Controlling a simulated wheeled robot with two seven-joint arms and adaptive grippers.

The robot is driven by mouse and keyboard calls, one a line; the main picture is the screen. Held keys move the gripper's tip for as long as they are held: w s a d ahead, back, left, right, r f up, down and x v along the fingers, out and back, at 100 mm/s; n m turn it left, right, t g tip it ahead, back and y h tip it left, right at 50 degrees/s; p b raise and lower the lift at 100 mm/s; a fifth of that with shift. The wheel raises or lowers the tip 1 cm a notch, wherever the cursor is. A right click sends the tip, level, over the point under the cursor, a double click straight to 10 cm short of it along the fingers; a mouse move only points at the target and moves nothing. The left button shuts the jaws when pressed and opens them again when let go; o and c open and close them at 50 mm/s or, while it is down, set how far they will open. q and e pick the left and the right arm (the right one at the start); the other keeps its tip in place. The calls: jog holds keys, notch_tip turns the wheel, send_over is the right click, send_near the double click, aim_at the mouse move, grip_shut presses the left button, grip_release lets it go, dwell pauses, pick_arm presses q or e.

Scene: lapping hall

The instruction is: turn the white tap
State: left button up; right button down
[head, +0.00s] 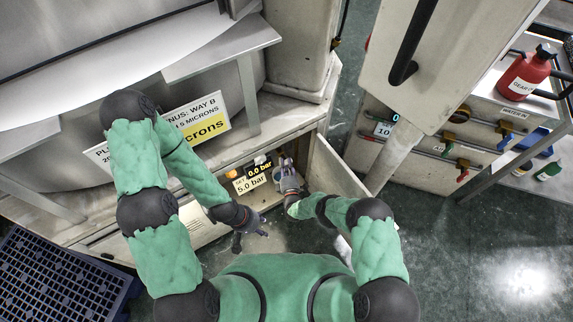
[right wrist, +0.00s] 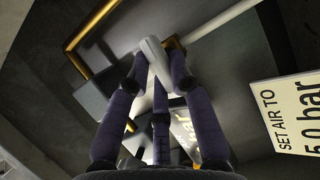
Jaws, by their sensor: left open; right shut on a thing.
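The white tap (right wrist: 152,58) shows in the right wrist view as a pale, rounded lever between the fingers. My right gripper (right wrist: 155,72) is shut on it, with its fingers on both sides of the lever. In the head view my right gripper (head: 288,183) reaches into the open cabinet beside the labels, and I cannot make out the tap clearly there. My left gripper (head: 252,236) is open and empty, low in front of the cabinet, apart from the tap.
A readout (head: 260,168) shows 0.0 bar above a label (head: 251,183) reading 5.0 bar. The sign (right wrist: 297,113) reads "SET AIR TO 5.0 bar". A brass-coloured pipe (right wrist: 95,24) runs near the tap. An open cabinet door (head: 335,170) stands right of my right gripper.

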jog(key=shift+n, duration=0.5)
jog(key=shift+a, duration=0.1)
jog(key=c, duration=1.1)
grip_release()
jog(key=s+d, duration=0.2)
jog(key=s, duration=1)
jog(key=shift+w+f, duration=0.1)
